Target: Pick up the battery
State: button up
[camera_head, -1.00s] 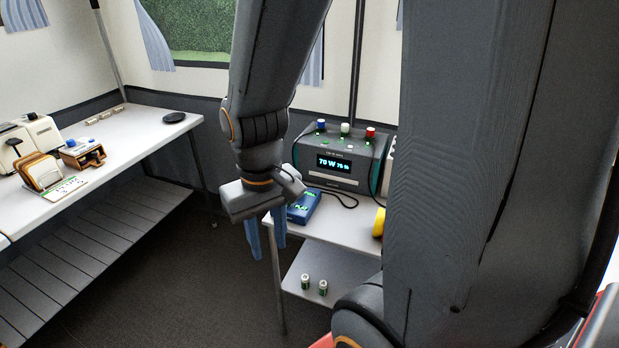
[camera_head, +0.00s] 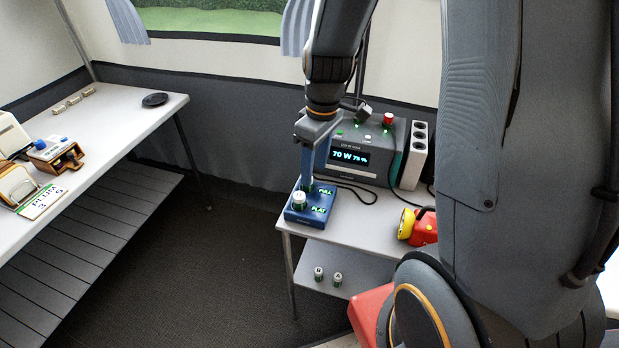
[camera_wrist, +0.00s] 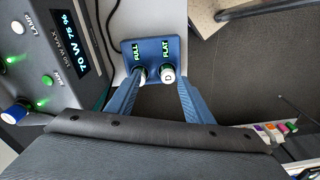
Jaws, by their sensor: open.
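A second green-sided battery (camera_wrist: 141,72) stands by the FULL label, partly hidden by a finger. My gripper (camera_head: 309,176) is open, pointing down over the tester. In the wrist view its blue fingers (camera_wrist: 160,85) appear either side of the batteries; contact cannot be told.
Two more batteries (camera_head: 318,273) (camera_head: 337,280) stand on the lower shelf (camera_head: 352,268). The grey power station (camera_head: 350,150) is close behind the tester. A black cable, a yellow-red flashlight (camera_head: 418,226) and a white power strip (camera_head: 415,158) lie to the right. Floor is clear left.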

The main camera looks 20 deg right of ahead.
jog(key=w+n, duration=0.1)
jog(key=w+f+n+p, duration=0.1)
jog(key=w, duration=0.1)
jog(key=w+n+p, duration=0.1)
jog(key=w+n, duration=0.1)
jog(key=shift+d+f, duration=0.25)
jog(key=shift+d, duration=0.1)
jog(key=shift+w+f+n, duration=0.4)
jog(key=shift+w+n, duration=0.05)
jog(key=shift+n, duration=0.05)
jog(key=shift+w+a+f+p, duration=0.15)
jog(key=shift+f+p, duration=0.5)
jog(key=shift+f, duration=1.25)
jog(key=shift+s+a+f+p, duration=0.15)
jog(key=shift+f+p, duration=0.5)
jog(key=shift+f, duration=1.25)
jog(key=shift+w, duration=0.1)
jog(key=c, duration=1.1)
jog(key=shift+r, duration=0.1)
jog(key=shift+r+b, duration=1.1)
jog(key=shift+r, duration=3.85)
